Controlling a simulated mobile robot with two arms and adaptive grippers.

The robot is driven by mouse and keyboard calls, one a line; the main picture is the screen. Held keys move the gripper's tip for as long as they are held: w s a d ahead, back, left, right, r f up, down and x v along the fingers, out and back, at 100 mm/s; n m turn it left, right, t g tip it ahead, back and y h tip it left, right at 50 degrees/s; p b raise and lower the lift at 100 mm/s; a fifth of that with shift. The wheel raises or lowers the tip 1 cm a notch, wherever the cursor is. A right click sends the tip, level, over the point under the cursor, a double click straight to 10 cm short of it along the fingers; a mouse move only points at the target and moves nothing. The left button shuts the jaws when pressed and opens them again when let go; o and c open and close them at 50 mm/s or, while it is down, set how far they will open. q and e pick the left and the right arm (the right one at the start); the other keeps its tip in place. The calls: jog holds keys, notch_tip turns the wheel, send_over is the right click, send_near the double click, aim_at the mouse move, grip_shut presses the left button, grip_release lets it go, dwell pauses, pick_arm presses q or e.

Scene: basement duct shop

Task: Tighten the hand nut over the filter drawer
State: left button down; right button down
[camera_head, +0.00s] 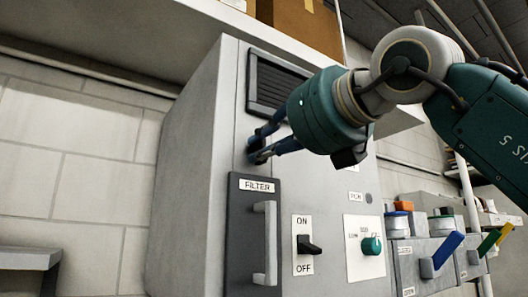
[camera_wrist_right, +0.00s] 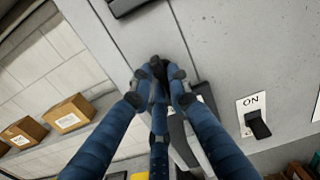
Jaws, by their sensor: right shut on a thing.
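The filter drawer (camera_head: 240,240) is a dark panel labelled FILTER with a pale vertical handle (camera_head: 265,243), on the front of a grey cabinet (camera_head: 190,180). The hand nut (camera_wrist_right: 158,66) is a small dark piece just above the drawer, mostly hidden by fingers. My right gripper (camera_head: 258,151) reaches in from the right and is shut on the nut, its blue fingers against the cabinet front. In the right wrist view the fingertips (camera_wrist_right: 160,78) close around the dark nut from several sides. My left gripper is in neither view.
A vent grille (camera_head: 277,82) is above the gripper. An ON/OFF switch (camera_head: 308,245) and a green knob (camera_head: 371,245) are right of the drawer. Bins with coloured levers (camera_head: 445,250) stand farther right. Cardboard boxes (camera_head: 300,22) sit on the shelf above.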

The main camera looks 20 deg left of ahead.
jog(key=shift+f+m, duration=0.15)
jog(key=shift+m, duration=0.25)
jog(key=c, duration=1.7)
grip_release()
jog(key=shift+o, duration=0.2)
jog(key=v, duration=1.2)
jog(key=shift+a, duration=0.1)
